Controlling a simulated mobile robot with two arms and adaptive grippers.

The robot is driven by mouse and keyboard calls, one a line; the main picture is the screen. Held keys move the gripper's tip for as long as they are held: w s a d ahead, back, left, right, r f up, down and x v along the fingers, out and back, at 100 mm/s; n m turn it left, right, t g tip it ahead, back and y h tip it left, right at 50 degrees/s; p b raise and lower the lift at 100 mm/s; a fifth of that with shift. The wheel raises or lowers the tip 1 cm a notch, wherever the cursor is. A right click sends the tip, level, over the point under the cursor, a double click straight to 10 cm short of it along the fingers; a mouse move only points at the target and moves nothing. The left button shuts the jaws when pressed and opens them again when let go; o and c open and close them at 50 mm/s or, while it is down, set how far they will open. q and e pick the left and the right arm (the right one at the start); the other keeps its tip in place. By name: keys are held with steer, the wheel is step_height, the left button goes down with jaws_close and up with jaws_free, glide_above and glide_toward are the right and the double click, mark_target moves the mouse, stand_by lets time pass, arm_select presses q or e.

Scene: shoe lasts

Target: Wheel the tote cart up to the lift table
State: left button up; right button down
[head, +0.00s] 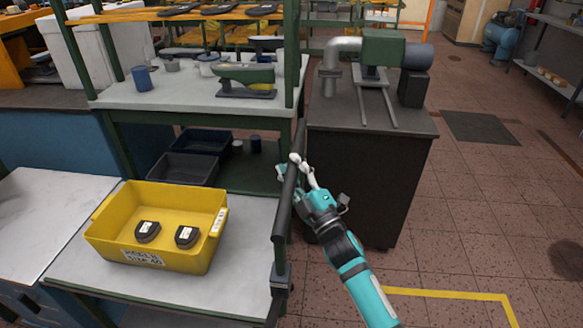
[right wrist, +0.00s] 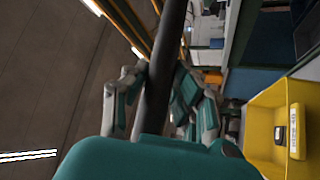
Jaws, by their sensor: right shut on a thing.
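The tote cart (head: 242,268) has a grey deck and green frame and stands at the lower left in the head view. Its dark push bar (head: 283,218) rises along its right side and crosses the right wrist view (right wrist: 160,75). A yellow tote (head: 180,255) with two dark shoe parts in it sits on the deck; it also shows in the right wrist view (right wrist: 265,135). My right gripper (head: 291,170) is shut around the bar's upper part. A grey-topped table (head: 40,215) at the far left, probably the lift table, is close beside the cart. My left gripper is out of view.
A green rack (head: 120,108) with shoe lasts and dark bins stands just behind the cart. A dark cabinet (head: 365,185) with a green machine (head: 383,47) on top stands right of the bar. Tiled floor on the right is open, with a yellow line (head: 440,294).

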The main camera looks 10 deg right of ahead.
steer(key=shift+a, duration=0.3)
steer(key=c, duration=1.5)
jaws_free()
steer(key=o, duration=0.5)
steer(key=shift+w+a, duration=0.2)
steer(key=shift+a, duration=0.2)
steer(key=shift+c, duration=0.2)
steer(key=shift+s+d, duration=0.1)
steer(key=shift+d, duration=0.15)
steer(key=shift+s+d+f, duration=0.1)
steer(key=shift+s+f, duration=0.05)
steer(key=shift+s, duration=0.05)
steer(key=v, duration=1.1)
steer(key=shift+s+d+f, duration=0.1)
steer(key=shift+s+f, duration=0.05)
